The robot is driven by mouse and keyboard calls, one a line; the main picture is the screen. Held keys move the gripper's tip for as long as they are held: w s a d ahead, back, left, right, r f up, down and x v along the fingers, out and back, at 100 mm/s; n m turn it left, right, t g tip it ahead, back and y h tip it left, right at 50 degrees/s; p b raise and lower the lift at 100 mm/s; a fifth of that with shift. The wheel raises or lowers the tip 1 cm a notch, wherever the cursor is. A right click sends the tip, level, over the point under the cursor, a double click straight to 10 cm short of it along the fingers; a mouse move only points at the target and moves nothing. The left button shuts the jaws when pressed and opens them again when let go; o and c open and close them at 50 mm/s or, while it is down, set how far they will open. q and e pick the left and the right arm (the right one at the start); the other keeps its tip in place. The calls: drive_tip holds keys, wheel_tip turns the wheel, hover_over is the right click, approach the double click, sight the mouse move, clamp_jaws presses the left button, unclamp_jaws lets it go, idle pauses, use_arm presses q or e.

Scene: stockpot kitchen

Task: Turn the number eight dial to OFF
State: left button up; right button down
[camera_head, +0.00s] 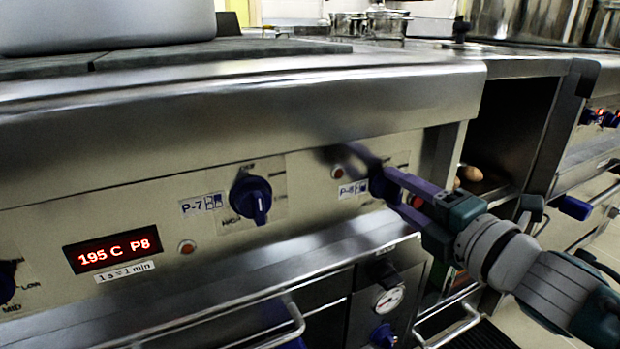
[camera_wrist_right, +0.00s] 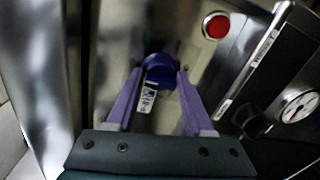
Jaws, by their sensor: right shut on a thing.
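The number eight dial (camera_wrist_right: 160,70) is a dark blue knob on the steel stove front, beside the P-8 label (camera_head: 352,189). My right gripper (camera_head: 388,182) is at this dial, with its purple fingers on either side of it, shut on it. In the head view the fingers cover much of the dial, so its pointer setting is hidden. A red digital display (camera_head: 113,249) at left reads 195 C P8. My left gripper is not in view.
The P-7 dial (camera_head: 251,198) is to the left of the gripper. A steel front rail and oven handles (camera_head: 450,326) lie below the panel. A gauge (camera_head: 390,300) sits under the dial. An open dark shelf (camera_head: 505,135) is to the right.

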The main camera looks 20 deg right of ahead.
drive_tip(key=shift+r, duration=0.1)
drive_tip(key=c, duration=0.6)
unclamp_jaws()
drive_tip(key=shift+c, duration=0.2)
drive_tip(key=o, duration=0.3)
drive_tip(key=s+p, duration=0.1)
drive_tip(key=s, duration=0.5)
drive_tip(key=s+p, duration=0.1)
drive_tip(key=s, duration=0.3)
drive_tip(key=shift+d+r+p, duration=0.25)
drive_tip(key=shift+r+p, duration=0.05)
